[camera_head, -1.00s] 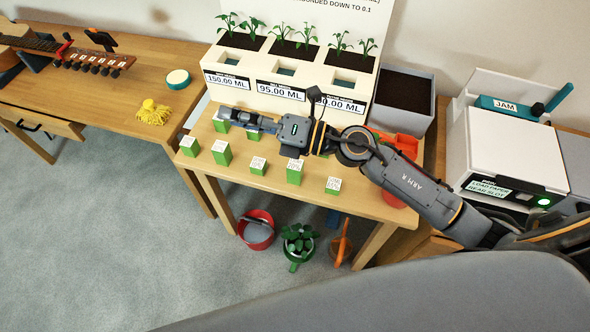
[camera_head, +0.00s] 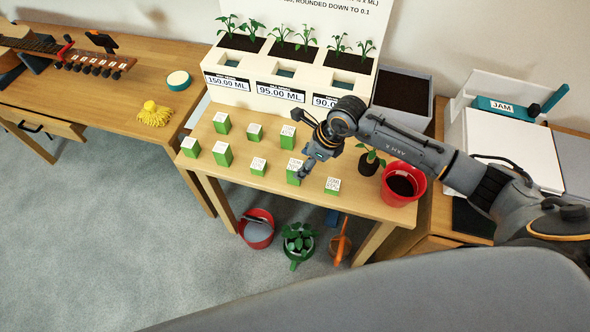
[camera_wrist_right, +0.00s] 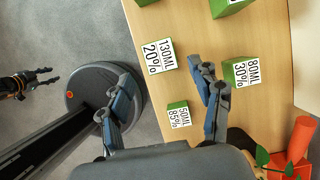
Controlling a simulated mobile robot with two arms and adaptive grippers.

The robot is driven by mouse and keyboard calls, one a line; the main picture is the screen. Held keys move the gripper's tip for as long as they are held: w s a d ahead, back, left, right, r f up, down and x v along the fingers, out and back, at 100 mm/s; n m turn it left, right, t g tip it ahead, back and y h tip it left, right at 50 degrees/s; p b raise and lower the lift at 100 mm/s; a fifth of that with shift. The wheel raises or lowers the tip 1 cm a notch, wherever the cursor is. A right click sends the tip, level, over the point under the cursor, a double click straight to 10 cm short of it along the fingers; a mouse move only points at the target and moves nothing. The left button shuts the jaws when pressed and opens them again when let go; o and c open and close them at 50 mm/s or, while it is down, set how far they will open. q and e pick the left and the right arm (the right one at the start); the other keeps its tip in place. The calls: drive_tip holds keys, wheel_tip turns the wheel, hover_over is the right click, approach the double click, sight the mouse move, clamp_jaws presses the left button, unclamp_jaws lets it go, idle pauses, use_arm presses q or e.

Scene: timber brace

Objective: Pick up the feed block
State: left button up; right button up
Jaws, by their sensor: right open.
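Several green blocks with white labelled tops stand on the wooden table; no label clearly reads as feed block. My right gripper (camera_head: 306,172) is open above the front row, close to one block (camera_head: 293,178) that it partly covers. In the right wrist view its fingers (camera_wrist_right: 163,92) are apart and empty. The block marked 50ML 85% (camera_wrist_right: 178,113) is between the fingers, nearer the right one. My left gripper (camera_wrist_right: 48,77) shows at the left edge, fingers apart.
Other blocks (camera_head: 222,154) stand close around. A planter with volume labels (camera_head: 240,88) is at the back. A red pot (camera_head: 402,185) and a small plant (camera_head: 371,160) are at the right. A red bucket (camera_head: 257,230) is on the floor.

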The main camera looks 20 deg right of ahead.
drive_tip(key=x, duration=0.1)
drive_tip(key=p+x, duration=0.1)
drive_tip(key=x, duration=0.3)
drive_tip(key=shift+w+a, duration=0.2)
drive_tip(key=shift+w, duration=0.1)
drive_tip(key=shift+w+a+f+p, duration=0.1)
drive_tip(key=shift+f+p, duration=0.2)
drive_tip(key=shift+f, duration=0.2)
drive_tip(key=c, duration=1.3)
